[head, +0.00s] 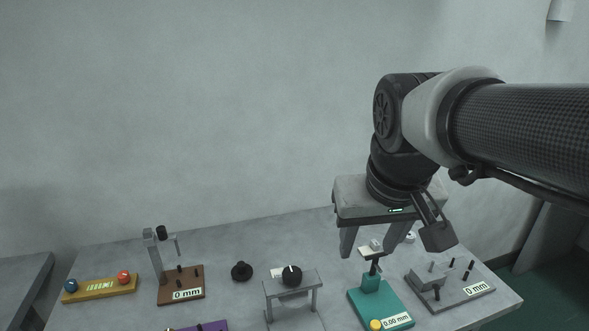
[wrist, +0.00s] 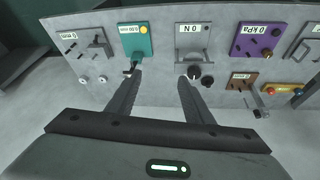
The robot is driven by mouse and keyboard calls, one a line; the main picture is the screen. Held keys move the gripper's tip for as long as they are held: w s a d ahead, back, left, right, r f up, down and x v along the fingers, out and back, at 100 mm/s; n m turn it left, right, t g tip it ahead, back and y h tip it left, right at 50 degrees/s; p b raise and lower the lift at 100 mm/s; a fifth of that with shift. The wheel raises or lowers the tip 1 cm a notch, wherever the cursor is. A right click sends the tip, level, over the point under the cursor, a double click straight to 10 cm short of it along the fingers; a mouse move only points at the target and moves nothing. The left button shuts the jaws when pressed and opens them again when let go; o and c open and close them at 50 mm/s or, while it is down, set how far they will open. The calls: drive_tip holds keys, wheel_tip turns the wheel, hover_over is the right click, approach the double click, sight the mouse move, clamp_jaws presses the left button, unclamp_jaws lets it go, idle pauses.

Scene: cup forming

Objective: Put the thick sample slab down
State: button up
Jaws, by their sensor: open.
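My gripper (head: 371,252) is open, its fingers pointing down above the right part of the table, over or behind the teal gauge (head: 380,305) as the head view shows it. In the wrist view, the space between the fingertips (wrist: 160,76) shows only bare grey tabletop. No thing is clearly labelled as the thick sample slab. A small pale block (head: 376,245) shows between the fingers in the head view, just above the teal gauge's dark top; I cannot tell what it rests on. Another pale flat piece (head: 277,273) lies behind the grey stand.
The grey stand with a black knob (head: 292,276), brown post device (head: 181,284), grey pin plate (head: 449,284), yellow bar (head: 100,289) and purple plate (head: 205,326) stand along the table. A black disc (head: 241,271) lies mid-table. The wrist view shows two pale discs (wrist: 83,80) near the table edge.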

drive_tip(key=w+a+f+n+g, duration=0.15)
drive_tip(key=w+a, duration=0.45)
drive_tip(key=w, duration=0.6)
drive_tip(key=g+b, duration=0.3)
hover_over(280, 275)
drive_tip(key=shift+n, duration=0.45)
drive_tip(key=f, duration=2.4)
drive_tip(key=shift+d, duration=0.2)
drive_tip(key=shift+s+a+f+b, duration=0.1)
drive_tip(key=shift+f+b, duration=0.25)
drive_tip(key=shift+f, duration=1.1)
drive_tip(key=shift+a+f+b, duration=0.1)
drive_tip(key=shift+f+b, duration=0.2)
drive_tip(key=shift+f, duration=1.15)
drive_tip(key=shift+c, duration=0.4)
clamp_jaws()
drive_tip(key=shift+r, duration=0.15)
